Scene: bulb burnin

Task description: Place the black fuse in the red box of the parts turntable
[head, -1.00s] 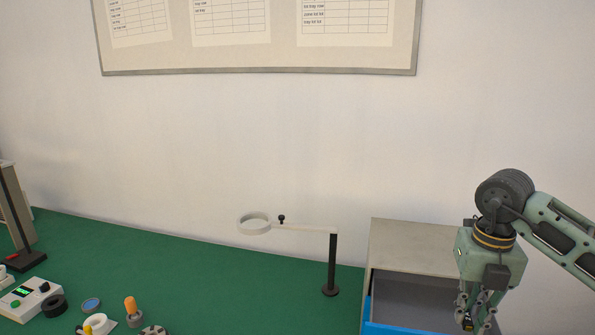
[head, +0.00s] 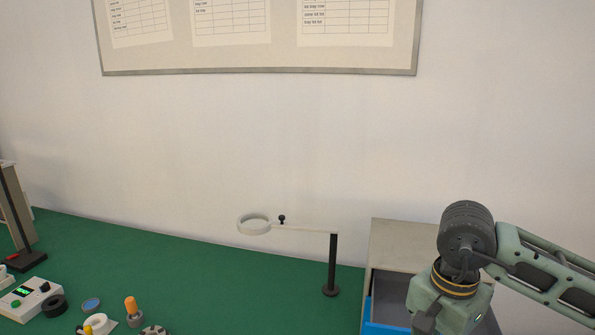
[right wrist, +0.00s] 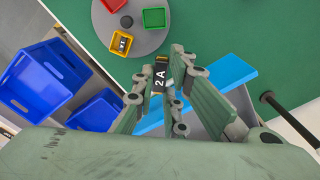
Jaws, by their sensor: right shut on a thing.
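My right gripper (right wrist: 160,80) is shut on a black fuse (right wrist: 159,76) with a pale "2A" label. The grey round parts turntable (right wrist: 142,40) lies beyond the fingertips at the top of the right wrist view. On it, the red box (right wrist: 114,5) is partly cut by the top edge, with a green box (right wrist: 154,18) to its right. A yellow box (right wrist: 121,42) with a dark, labelled part inside is nearest the gripper. In the head view only my right wrist (head: 447,300) shows; its fingers are below the frame. My left gripper is not in view.
Blue bins (right wrist: 34,86) stand left in the right wrist view. A grey cabinet (head: 410,240) with an open blue-fronted drawer (head: 375,328) is by my right arm. A ring on a black stand (head: 332,265) rises beside it. Green mat (head: 220,290) is clear mid-table.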

